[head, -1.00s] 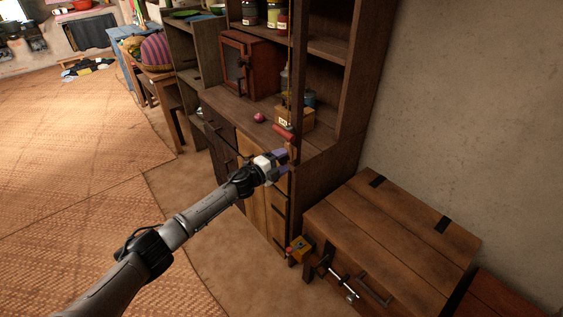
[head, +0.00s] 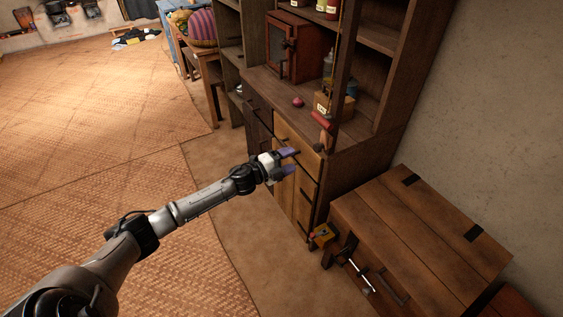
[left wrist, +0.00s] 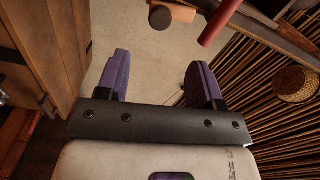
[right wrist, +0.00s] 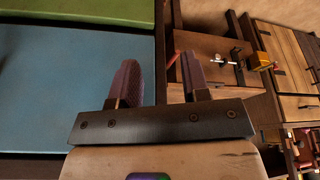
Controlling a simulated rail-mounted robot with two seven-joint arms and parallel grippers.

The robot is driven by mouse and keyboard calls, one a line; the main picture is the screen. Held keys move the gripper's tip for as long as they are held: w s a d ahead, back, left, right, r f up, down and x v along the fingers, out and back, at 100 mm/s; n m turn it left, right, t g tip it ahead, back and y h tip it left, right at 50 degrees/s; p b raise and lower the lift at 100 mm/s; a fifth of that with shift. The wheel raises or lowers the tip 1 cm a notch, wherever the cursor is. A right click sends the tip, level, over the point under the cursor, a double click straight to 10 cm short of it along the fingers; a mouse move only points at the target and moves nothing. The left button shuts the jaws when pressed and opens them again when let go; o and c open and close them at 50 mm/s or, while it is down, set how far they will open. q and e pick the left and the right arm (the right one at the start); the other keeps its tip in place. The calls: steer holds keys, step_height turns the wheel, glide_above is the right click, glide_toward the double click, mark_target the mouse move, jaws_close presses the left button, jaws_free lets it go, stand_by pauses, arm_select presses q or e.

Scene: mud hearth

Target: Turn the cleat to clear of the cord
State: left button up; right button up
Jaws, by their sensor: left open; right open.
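A red cylinder (head: 321,122) sits at the front post of the cupboard. Just below it is a small tan wooden piece with a dark end (head: 325,143), which looks like the cleat. A thin pale cord (head: 339,38) runs down along the post above them; whether it touches the wooden piece is too small to tell. My left gripper (head: 290,161) is open and empty, left of and below the wooden piece, apart from it. In the left wrist view, the wooden piece (left wrist: 180,13) and red cylinder (left wrist: 218,22) show beyond the fingertips. My right gripper (right wrist: 162,72) is open and empty.
The cupboard's drawers (head: 297,150) are behind my left gripper. A small pink ball (head: 297,102) lies on the cupboard shelf. The matted floor (head: 90,130) at left is clear.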

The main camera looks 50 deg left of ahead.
arm_select(q)
steer(key=shift+v, duration=1.3)
steer(key=shift+a, duration=0.1)
